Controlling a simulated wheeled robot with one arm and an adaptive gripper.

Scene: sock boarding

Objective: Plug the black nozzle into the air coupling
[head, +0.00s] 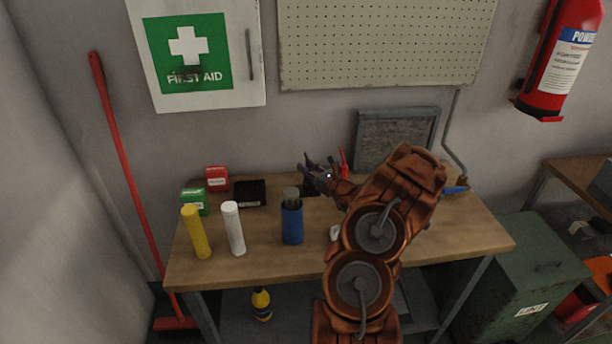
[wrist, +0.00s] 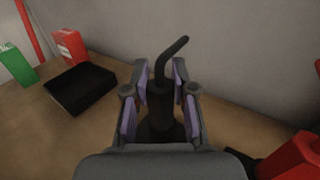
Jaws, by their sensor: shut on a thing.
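My gripper (head: 318,176) is above the back middle of the workbench in the head view. In the wrist view my gripper (wrist: 160,95) is shut around a black nozzle (wrist: 159,110), with pads on both sides. The nozzle's thin bent tube (wrist: 168,55) sticks out past the fingers and curves right. In the head view the nozzle is too small to tell from the dark fingers. A blue piece (head: 455,190) lies at the bench's right by a grey wall pipe (head: 451,140); it may be the air coupling, but its opening cannot be made out.
On the bench (head: 265,265) stand a yellow tube (head: 195,232), a white tube (head: 233,229) and a blue cylinder (head: 292,222). A black tray (head: 249,194) and red (head: 217,178) and green (head: 194,201) boxes are at back left. A grey framed panel (head: 396,138) leans behind.

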